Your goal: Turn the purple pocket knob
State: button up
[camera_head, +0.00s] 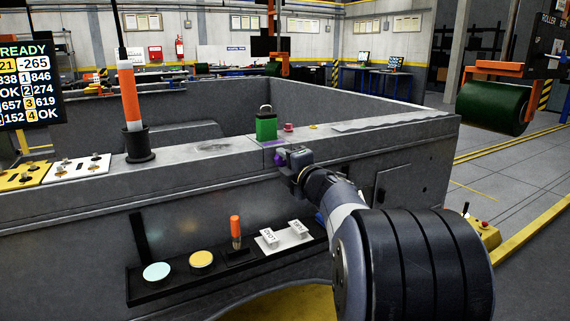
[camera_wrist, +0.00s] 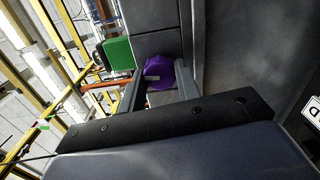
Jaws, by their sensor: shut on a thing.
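The purple knob (camera_wrist: 158,70) sits on the grey wall of the carrier, between my two fingers in the wrist view. In the head view only a small purple part (camera_head: 279,159) shows at the left of my gripper (camera_head: 294,158), which covers the rest. My gripper also shows in the wrist view (camera_wrist: 160,88), with a finger on each side of the knob, shut on it. A small pale mark shows on the knob's face. The green padlock (camera_head: 266,127) stands on the ledge just above the knob and shows as a green block in the wrist view (camera_wrist: 118,51).
A red button (camera_head: 288,127) sits on the ledge right of the padlock. An orange and white post (camera_head: 130,95) stands further left. Below, a black shelf (camera_head: 190,287) holds round discs, an orange-handled tool and two labelled switches (camera_head: 283,236). A green roller (camera_head: 494,107) hangs at right.

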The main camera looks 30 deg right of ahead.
jog(key=o, duration=1)
jog(key=shift+c, duration=0.2)
jog(key=s+p, duration=0.1)
jog(key=s, duration=0.9)
jog(key=shift+s+d, duration=0.2)
jog(key=shift+s, duration=0.2)
jog(key=w+b, duration=0.1)
jog(key=w, duration=1)
jog(key=shift+a, duration=0.2)
jog(key=shift+s, duration=0.1)
